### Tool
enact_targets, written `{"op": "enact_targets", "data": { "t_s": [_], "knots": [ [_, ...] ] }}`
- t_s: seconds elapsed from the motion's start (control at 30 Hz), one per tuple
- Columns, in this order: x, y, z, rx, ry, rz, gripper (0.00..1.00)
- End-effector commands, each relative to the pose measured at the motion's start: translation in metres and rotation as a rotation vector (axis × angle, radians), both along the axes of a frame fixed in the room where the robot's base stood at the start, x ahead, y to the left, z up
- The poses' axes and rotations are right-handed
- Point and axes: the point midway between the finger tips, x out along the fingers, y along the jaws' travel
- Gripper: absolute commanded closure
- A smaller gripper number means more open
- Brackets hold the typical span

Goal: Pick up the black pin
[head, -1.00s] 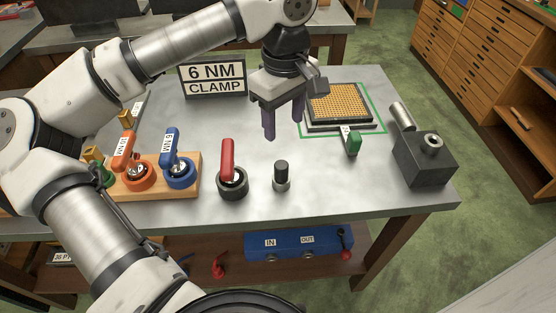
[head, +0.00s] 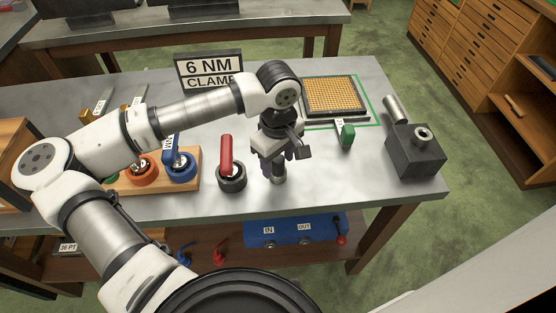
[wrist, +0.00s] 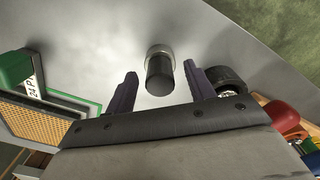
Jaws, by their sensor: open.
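The black pin (wrist: 159,72) stands in a light grey metal collar on the steel table. In the wrist view it shows between the two purple fingers of my gripper (wrist: 161,88), with a gap on both sides. My gripper is open and empty. In the head view my gripper (head: 273,168) is low over the table, and it hides the pin's dark top. Only the grey lower part of the pin (head: 279,179) shows there, just below the fingers. I cannot tell how far the fingertips reach down along the pin.
A dark ring with a red handle (head: 227,165) stands close left of the pin. A wooden block (head: 194,187) holds blue and orange handled tools farther left. The grid tray (head: 333,97), green-handled piece (head: 347,137) and dark grey block (head: 414,158) are right. The table's front edge is near.

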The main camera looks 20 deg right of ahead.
Motion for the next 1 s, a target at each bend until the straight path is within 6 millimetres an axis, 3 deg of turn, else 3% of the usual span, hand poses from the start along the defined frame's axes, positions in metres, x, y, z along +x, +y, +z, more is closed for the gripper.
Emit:
{"op": "enact_targets", "data": {
  "t_s": [0.23, 0.6, 1.0],
  "knots": [
    [0.0002, 0.0000, -0.0023, -0.001, -0.001, 0.000, 0.46],
    [0.0003, 0.0000, -0.0019, 0.000, -0.001, 0.001, 0.95],
    [0.0012, 0.0002, 0.0053, 0.000, -0.003, 0.001, 0.95]
  ]
}}
